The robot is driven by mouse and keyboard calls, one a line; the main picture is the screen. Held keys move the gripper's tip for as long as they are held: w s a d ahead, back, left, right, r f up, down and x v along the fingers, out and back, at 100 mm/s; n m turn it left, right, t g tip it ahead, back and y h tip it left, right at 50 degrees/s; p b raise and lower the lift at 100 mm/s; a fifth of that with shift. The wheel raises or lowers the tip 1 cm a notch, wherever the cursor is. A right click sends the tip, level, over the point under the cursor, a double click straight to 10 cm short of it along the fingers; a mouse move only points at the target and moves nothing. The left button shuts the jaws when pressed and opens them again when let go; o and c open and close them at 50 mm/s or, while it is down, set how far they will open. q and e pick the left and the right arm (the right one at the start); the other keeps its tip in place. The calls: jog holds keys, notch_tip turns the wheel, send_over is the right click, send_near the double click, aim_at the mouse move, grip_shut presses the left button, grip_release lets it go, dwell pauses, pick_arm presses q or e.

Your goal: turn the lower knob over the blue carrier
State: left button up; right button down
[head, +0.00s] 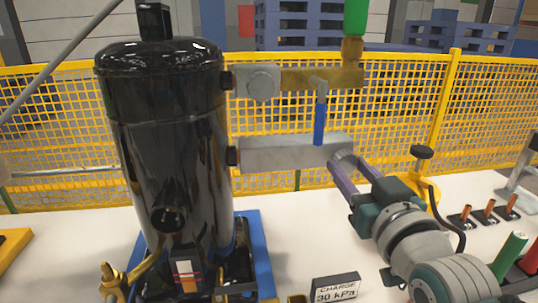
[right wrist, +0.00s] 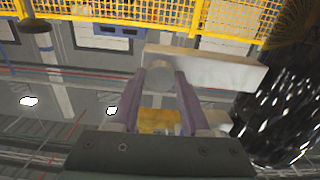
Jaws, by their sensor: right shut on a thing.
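The black compressor tank (head: 170,150) stands on the blue carrier (head: 258,250). A grey block (head: 285,152) sticks out from the tank's right side, with the lower knob (head: 342,158) at its right end. My right gripper (head: 345,162) is shut on this knob with its two purple fingers. In the right wrist view the round grey knob (right wrist: 159,78) shows between the fingertips, in front of the pale block (right wrist: 220,72). The upper grey knob (head: 262,82) sits higher, beside the brass fitting (head: 300,78). My left gripper is not in view.
A blue lever (head: 320,120) hangs from the brass fitting just above the lower block, close to my right fingers. A "CHARGE 30 kPa" sign (head: 335,289) stands on the white table (head: 300,230). A yellow mesh fence (head: 400,110) runs behind.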

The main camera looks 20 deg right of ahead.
jog(key=shift+m, duration=0.3)
jog(key=shift+c, duration=1.9)
grip_release()
jog(key=shift+s+a, duration=0.1)
jog(key=shift+s, duration=0.2)
jog(key=v, duration=0.9)
jog(key=shift+s+p, duration=0.2)
jog(key=shift+p, duration=0.25)
jog(key=shift+r, duration=0.1)
